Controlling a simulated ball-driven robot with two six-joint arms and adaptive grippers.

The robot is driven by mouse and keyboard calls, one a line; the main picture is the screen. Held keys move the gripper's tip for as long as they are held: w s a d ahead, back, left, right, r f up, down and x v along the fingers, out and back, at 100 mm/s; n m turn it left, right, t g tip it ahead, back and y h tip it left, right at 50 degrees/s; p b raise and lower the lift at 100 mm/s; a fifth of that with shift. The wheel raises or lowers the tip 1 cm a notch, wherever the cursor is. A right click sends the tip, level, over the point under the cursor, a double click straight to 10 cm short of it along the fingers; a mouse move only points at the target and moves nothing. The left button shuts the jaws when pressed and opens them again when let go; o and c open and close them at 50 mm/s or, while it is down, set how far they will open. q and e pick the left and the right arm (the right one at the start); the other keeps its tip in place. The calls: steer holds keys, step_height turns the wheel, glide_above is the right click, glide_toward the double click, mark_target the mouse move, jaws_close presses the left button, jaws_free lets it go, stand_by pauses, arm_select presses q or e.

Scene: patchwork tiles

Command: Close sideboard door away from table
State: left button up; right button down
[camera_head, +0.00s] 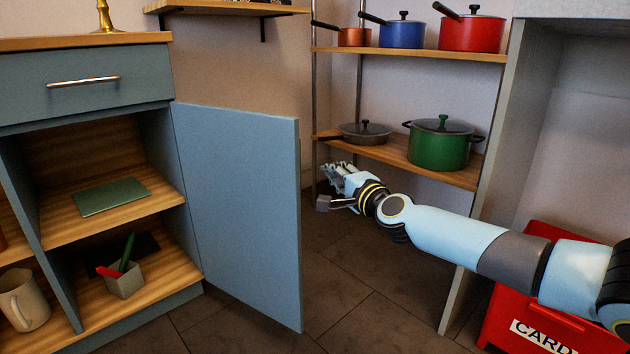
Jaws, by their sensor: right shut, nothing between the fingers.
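The blue-grey sideboard (87,72) stands at the left with a drawer above an open compartment. Its blue door (240,210) is swung wide open, hinged at the compartment's right edge and reaching out to the right. My right arm comes in from the right. My right gripper (328,187) is shut and empty, just to the right of the door's free edge, with a small gap between them in the picture. I cannot tell the depth between them. My left gripper is not in view.
Inside the sideboard are a green flat item (111,196), a pen cup (124,282) and a mug (24,299). A rack behind holds a green pot (438,146) and several other pans. A red box (510,305) stands at lower right. The dark tiled floor (370,325) near the door is clear.

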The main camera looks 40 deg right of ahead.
steer(key=shift+w+a, duration=0.65)
steer(key=shift+a, duration=0.2)
steer(key=shift+w+a, duration=0.6)
steer(key=shift+a, duration=0.25)
